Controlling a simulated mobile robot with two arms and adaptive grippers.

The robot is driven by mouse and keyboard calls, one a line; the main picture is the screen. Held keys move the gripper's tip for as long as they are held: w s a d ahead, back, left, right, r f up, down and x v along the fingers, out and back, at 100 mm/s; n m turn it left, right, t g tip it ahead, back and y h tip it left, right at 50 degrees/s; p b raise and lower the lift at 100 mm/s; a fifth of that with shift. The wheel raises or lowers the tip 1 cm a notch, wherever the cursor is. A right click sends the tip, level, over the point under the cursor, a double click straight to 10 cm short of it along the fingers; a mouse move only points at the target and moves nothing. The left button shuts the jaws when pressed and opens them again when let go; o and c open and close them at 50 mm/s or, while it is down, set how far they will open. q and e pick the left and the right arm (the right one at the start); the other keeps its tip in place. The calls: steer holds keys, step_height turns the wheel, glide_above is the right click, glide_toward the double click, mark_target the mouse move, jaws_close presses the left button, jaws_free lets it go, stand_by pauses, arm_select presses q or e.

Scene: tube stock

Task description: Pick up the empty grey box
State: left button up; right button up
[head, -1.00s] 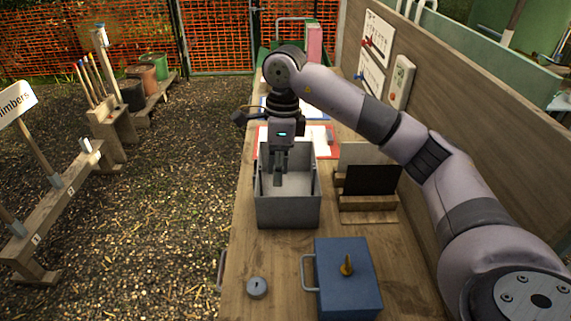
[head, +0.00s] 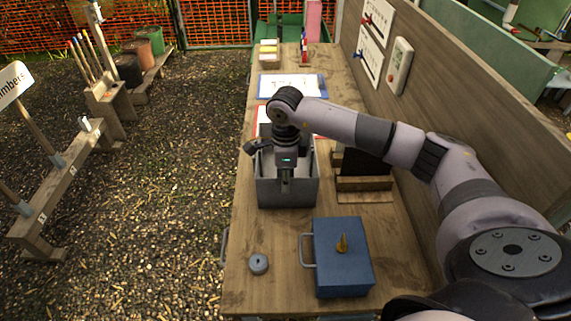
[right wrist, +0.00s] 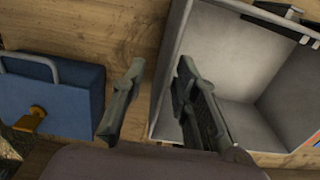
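The grey box (head: 287,196) stands open-topped on the wooden bench; the part of its inside that shows is empty. My right gripper (head: 285,186) points down at the box's near wall. In the right wrist view, the gripper (right wrist: 160,72) is open. One finger is outside the grey box (right wrist: 240,50) and the other is over its inside, with the near wall's rim between them. Neither finger visibly presses on the wall. My left gripper is not in view.
A blue box (head: 342,262) with a handle and a small grey round object (head: 258,263) stand in front. A wooden holder with a dark panel (head: 364,190) is close on the right. Clipboards (head: 292,86) lie behind. A wooden wall bounds the bench's right side.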

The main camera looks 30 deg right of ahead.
steer(key=f, duration=0.1)
steer(key=f+p, duration=0.1)
steer(key=f, duration=0.1)
steer(key=shift+w+d+f+p, duration=0.15)
steer(key=shift+d+f+p, duration=0.15)
steer(key=shift+p, duration=0.1)
steer(key=shift+f, duration=0.45)
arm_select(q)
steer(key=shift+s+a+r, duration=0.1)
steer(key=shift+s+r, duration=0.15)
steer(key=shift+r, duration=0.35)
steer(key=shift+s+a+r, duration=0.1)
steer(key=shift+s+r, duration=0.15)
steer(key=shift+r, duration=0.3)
arm_select(e)
jaws_close()
